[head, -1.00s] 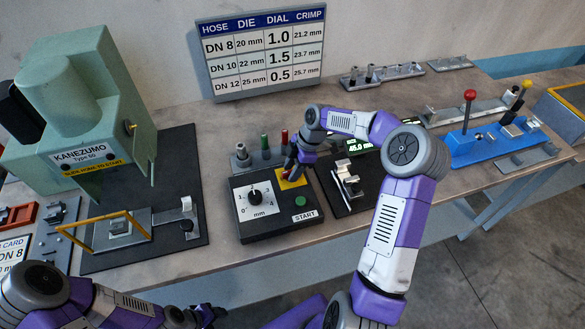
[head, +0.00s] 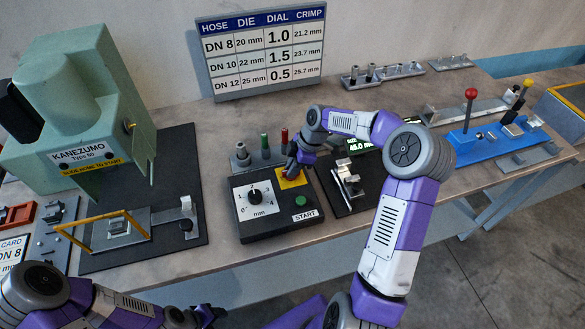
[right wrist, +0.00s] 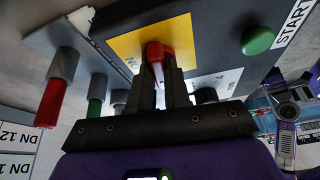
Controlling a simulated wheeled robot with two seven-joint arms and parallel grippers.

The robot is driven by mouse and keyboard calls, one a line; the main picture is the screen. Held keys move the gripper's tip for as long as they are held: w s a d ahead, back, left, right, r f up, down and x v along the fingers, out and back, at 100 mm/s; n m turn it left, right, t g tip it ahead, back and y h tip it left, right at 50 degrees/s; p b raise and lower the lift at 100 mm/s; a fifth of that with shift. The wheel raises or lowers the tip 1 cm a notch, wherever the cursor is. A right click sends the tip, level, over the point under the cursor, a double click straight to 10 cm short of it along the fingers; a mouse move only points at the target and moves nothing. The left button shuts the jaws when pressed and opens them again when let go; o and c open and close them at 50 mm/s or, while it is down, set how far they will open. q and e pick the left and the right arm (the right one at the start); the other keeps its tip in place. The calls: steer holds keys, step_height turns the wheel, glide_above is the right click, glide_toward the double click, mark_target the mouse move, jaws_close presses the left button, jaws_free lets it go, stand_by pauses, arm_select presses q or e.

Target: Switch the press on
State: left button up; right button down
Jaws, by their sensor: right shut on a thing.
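The pale green press (head: 75,105) stands at the left of the bench. Its black control box (head: 262,222) sits mid-bench, with a dial (head: 254,196), a green START button (head: 301,200) and a yellow switch plate (head: 297,181). In the right wrist view a red switch handle (right wrist: 155,50) stands on the yellow plate (right wrist: 190,38). My right gripper (right wrist: 163,82) is shut on this handle; its fingers hide part of the handle and plate. In the head view my right gripper (head: 288,172) is over the plate. My left gripper (head: 207,315) is at the bottom edge, partly cut off, away from the box.
Grey, green and red pegs (head: 265,148) stand just behind the control box. A measuring stand (head: 347,182) with a lit display is to its right. A yellow swing guard (head: 103,232) stands before the press. A blue fixture with levers (head: 490,140) lies far right.

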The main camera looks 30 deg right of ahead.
steer(key=m+b, duration=0.1)
steer(key=m, duration=0.1)
steer(key=m+t+b, duration=0.1)
steer(key=m, duration=0.1)
steer(key=shift+s+t+h, duration=0.1)
steer(key=shift+t+h, duration=0.2)
steer(key=shift+h, duration=0.1)
steer(key=m+b, duration=0.1)
steer(key=m, duration=0.1)
steer(key=m+t+h+b, duration=0.1)
steer(key=m, duration=0.2)
steer(key=shift+a+h+b, duration=0.2)
steer(key=shift+h+b, duration=0.1)
steer(key=shift+b, duration=0.1)
steer(key=m+b, duration=0.1)
steer(key=m, duration=0.1)
steer(key=m+h+b, duration=0.1)
steer(key=m, duration=0.1)
steer(key=shift+a+h+b, duration=0.1)
steer(key=shift+h+b, duration=0.2)
steer(key=shift+b, duration=0.05)
steer(key=shift+m+h+b, duration=0.6)
steer(key=shift+m+b, duration=0.45)
steer(key=shift+m, duration=0.65)
steer(key=shift+s, duration=0.1)
steer(key=c, duration=1.1)
jaws_free()
steer(key=shift+p+v, duration=0.8)
steer(key=shift+v, duration=3.05)
